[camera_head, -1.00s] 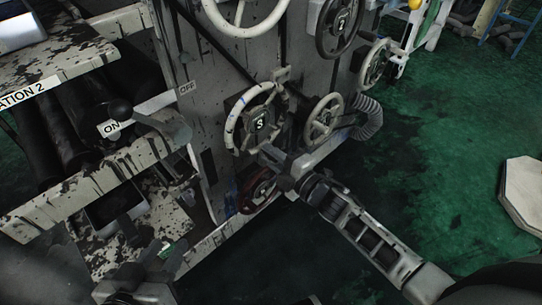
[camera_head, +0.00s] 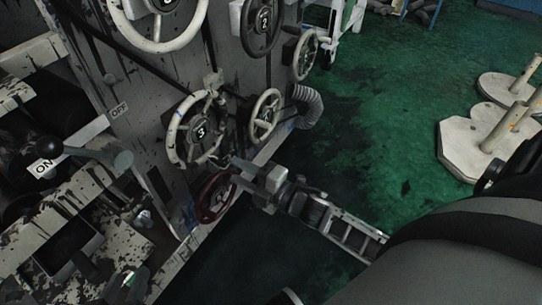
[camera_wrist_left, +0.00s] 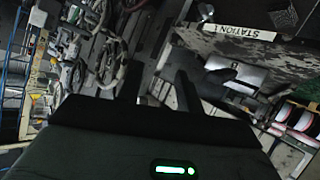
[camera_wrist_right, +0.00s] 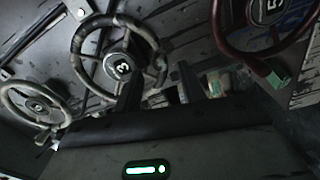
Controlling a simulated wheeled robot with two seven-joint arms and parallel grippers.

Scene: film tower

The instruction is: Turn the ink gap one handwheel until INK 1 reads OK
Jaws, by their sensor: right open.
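I cannot tell which handwheel is the ink gap one wheel, and no INK 1 reading is visible. A pale spoked wheel marked 3 (camera_head: 201,132) is on the grey panel; it is also in the right wrist view (camera_wrist_right: 120,68). A dark red wheel (camera_head: 215,198) is low on the panel, its hub marked 5 in the right wrist view (camera_wrist_right: 266,12). My right gripper (camera_head: 237,173) is open and empty, just below and right of wheel 3, beside the red wheel. I cannot tell whether it touches either. My left gripper (camera_wrist_left: 160,85) is open and empty, away from the wheels.
A smaller pale wheel (camera_head: 265,115) and a wheel marked 2 (camera_head: 264,20) share the panel, with a ribbed hose (camera_head: 307,105) alongside. An ON/OFF lever (camera_head: 110,157) is at left. Pale plates with posts (camera_head: 462,150) stand right. Green floor (camera_head: 375,120) between is open.

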